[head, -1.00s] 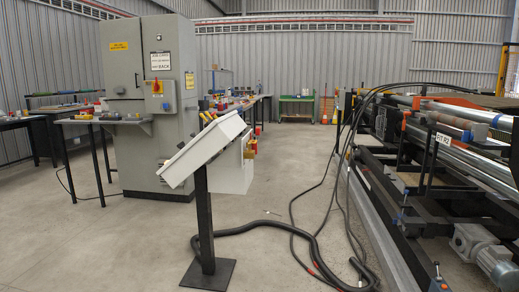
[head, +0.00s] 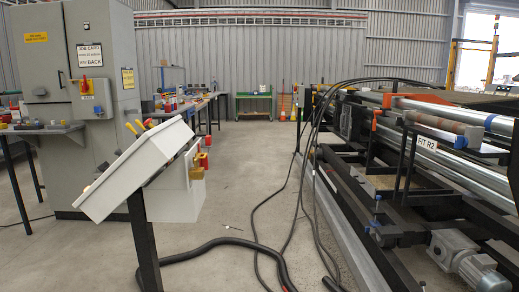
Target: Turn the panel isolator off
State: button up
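The tall grey electrical cabinet (head: 55,130) stands at the left. On its front is a grey box with a red rotary handle on a yellow plate, which looks like the panel isolator (head: 85,86). The handle is too small to tell its position. My gripper is not in view.
A slanted grey control console (head: 133,170) on a black post stands in front, between me and the cabinet. Black hoses (head: 265,215) lie across the floor. A roller machine (head: 430,190) fills the right. A bench (head: 38,129) stands before the cabinet. Open floor runs down the middle.

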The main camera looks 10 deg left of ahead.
aim_at(203, 163)
jog(key=z, duration=0.1)
jog(key=i, duration=1.05)
jog(key=u, duration=0.7)
jog(key=i, duration=0.75)
jog(key=u, duration=0.85)
